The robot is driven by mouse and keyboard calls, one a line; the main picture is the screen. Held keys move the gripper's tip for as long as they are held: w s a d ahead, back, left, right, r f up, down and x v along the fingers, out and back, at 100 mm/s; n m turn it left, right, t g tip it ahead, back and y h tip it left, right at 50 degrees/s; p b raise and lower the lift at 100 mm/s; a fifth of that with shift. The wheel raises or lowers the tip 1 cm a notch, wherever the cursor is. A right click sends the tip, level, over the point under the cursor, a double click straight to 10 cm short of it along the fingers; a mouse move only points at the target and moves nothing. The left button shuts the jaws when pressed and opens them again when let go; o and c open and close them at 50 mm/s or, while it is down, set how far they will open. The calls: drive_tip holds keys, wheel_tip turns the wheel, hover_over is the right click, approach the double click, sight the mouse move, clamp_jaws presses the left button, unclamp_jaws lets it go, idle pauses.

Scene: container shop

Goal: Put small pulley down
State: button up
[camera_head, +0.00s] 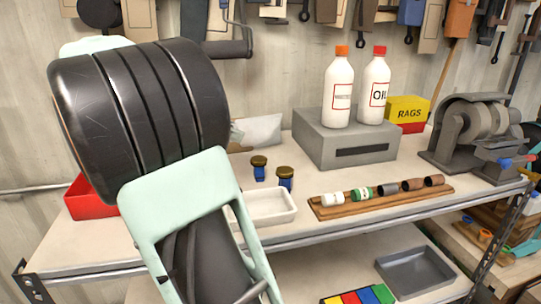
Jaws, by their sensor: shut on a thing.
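I cannot make out the small pulley in this view. My gripper is not visible either. My own large arm, with black ribbed and pale green parts, fills the left and lower middle of the view and hides part of the bench (400,218). Two small blue pieces with brass-coloured tops, a rear one (259,168) and a front one (285,178), stand on the bench behind a white tray (270,218). I cannot tell what they are.
A wooden rack (430,203) holds several small cylinders. Behind it, a grey box (345,150) carries two white bottles. A yellow rags box (407,110) and grey machine (470,135) stand right. A red bin (88,203) is left. A grey tray (415,272) lies below.

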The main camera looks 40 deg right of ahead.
drive_tip(key=w+d+f+p, duration=0.1)
drive_tip(key=w+d+f, duration=0.1)
drive_tip(key=d, duration=0.2)
drive_tip(key=p, duration=0.1)
hover_over(250, 166)
drive_tip(key=f, duration=0.5)
drive_tip(key=shift+a, duration=0.4)
drive_tip(key=shift+w+d+f, duration=0.15)
drive_tip(key=shift+d+f, duration=0.2)
drive_tip(key=shift+f, duration=0.05)
drive_tip(key=f, duration=0.1)
drive_tip(key=f+p, duration=0.1)
drive_tip(key=f, duration=0.1)
drive_tip(key=shift+w+d+f+p, duration=0.1)
drive_tip(key=shift+d+p, duration=0.1)
drive_tip(key=shift+p, duration=0.1)
drive_tip(key=shift+f, duration=0.2)
drive_tip(key=shift+a+f+b, duration=0.1)
drive_tip(key=shift+f+b, duration=0.45)
drive_tip(key=shift+b, duration=0.3)
